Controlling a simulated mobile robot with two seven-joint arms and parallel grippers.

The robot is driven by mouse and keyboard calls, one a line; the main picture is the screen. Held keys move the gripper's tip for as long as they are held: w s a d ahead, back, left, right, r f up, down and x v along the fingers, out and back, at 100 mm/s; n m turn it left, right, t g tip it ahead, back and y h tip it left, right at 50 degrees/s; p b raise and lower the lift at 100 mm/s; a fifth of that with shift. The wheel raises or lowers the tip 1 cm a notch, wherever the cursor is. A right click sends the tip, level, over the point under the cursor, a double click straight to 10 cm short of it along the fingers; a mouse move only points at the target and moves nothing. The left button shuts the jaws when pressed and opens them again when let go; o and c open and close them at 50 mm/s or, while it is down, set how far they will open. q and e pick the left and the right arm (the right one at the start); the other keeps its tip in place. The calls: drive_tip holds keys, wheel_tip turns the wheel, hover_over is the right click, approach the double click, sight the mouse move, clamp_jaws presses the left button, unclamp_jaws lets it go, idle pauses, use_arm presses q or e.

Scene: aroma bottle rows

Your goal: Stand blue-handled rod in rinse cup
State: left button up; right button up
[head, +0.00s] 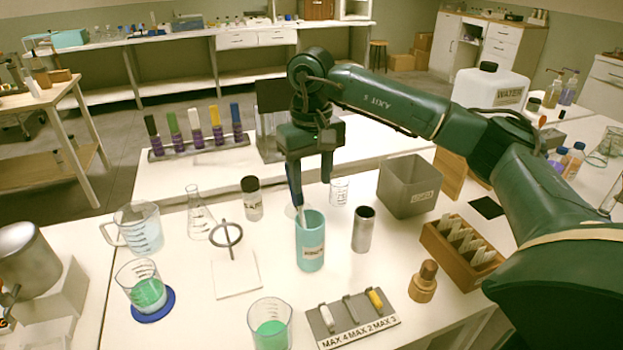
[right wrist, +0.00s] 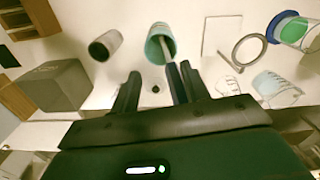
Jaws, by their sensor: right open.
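The turquoise rinse cup (head: 310,247) stands upright on the white table, and its open mouth shows in the right wrist view (right wrist: 160,46). The blue-handled rod (head: 296,190) leans with its pale lower end inside the cup and its dark blue handle above the rim. In the right wrist view the handle (right wrist: 174,80) lies beside one finger. My right gripper (head: 310,178) is above the cup with its fingers apart and open. The handle is close to the left finger; whether they touch I cannot tell. My left gripper is not in view.
A metal cylinder (head: 363,230) and a grey bin (head: 409,187) stand right of the cup. A ring stand (head: 234,275) and glassware are to the left. A labelled tray (head: 352,322) and a green-filled beaker (head: 271,325) are in front. Several coloured-top tubes (head: 195,136) stand behind.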

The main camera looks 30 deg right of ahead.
wheel_tip(320, 180, up, 12)
drive_tip(key=p, duration=0.1)
idle(0.4)
idle(0.7)
